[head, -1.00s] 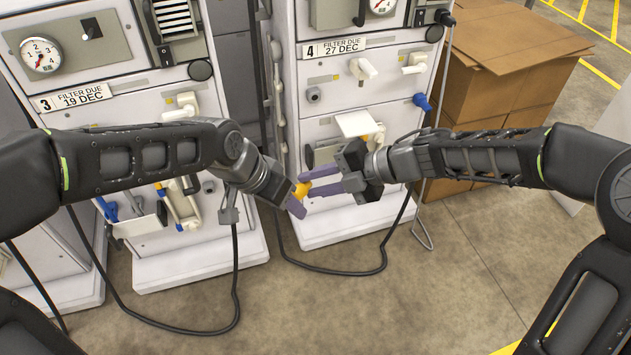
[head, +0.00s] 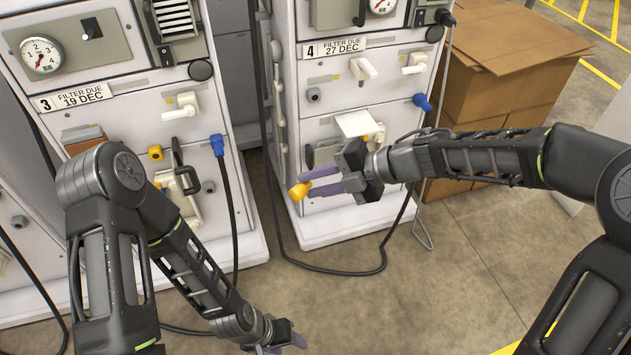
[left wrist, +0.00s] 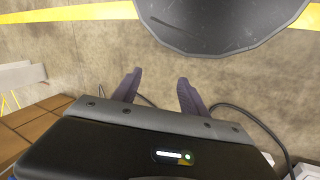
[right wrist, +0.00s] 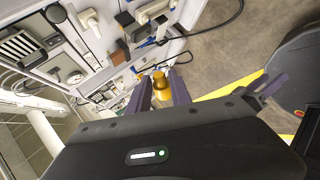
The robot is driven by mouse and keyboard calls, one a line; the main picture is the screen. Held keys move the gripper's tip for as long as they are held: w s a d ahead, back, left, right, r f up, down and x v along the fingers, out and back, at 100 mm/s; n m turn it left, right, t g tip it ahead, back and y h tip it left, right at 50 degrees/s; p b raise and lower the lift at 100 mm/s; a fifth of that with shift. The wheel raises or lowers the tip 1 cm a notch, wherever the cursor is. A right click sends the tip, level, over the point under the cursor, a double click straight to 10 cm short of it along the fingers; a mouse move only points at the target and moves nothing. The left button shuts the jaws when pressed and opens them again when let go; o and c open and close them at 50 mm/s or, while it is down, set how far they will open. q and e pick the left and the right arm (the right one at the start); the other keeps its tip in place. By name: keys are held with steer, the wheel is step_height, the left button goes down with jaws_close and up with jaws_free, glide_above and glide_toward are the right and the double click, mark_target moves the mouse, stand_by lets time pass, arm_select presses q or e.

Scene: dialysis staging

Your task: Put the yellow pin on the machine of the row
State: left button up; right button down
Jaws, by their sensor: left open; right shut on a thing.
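The yellow pin (head: 298,191) is between the purple fingers of my right gripper (head: 312,182), in front of the lower part of machine 4 (head: 350,218). The pin also shows in the right wrist view (right wrist: 160,86), held clear of the panels. My left gripper (head: 287,342) is low at the bottom of the head view, above the floor. The left wrist view shows its fingers (left wrist: 158,84) apart and empty. Machine 3 (head: 128,93), labelled 19 DEC, is on the left; machine 4 is labelled 27 DEC. A yellow fitting (head: 155,153) is on machine 3's front.
A blue connector (head: 217,145) with a black cable is on machine 3; another blue connector (head: 422,102) is on machine 4. Black cables loop over the floor. A cardboard box (head: 500,95) stands at the right. The floor (head: 465,270) in front is clear.

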stand_by(0.4)
arm_select(q)
steer(key=m+t, duration=0.3)
steer(key=m, duration=0.6)
glide_toward(301, 190)
steer(key=shift+y, duration=0.3)
steer(key=shift+w+a+f, duration=0.1)
steer(key=shift+f, duration=2.25)
steer(key=shift+f, duration=0.15)
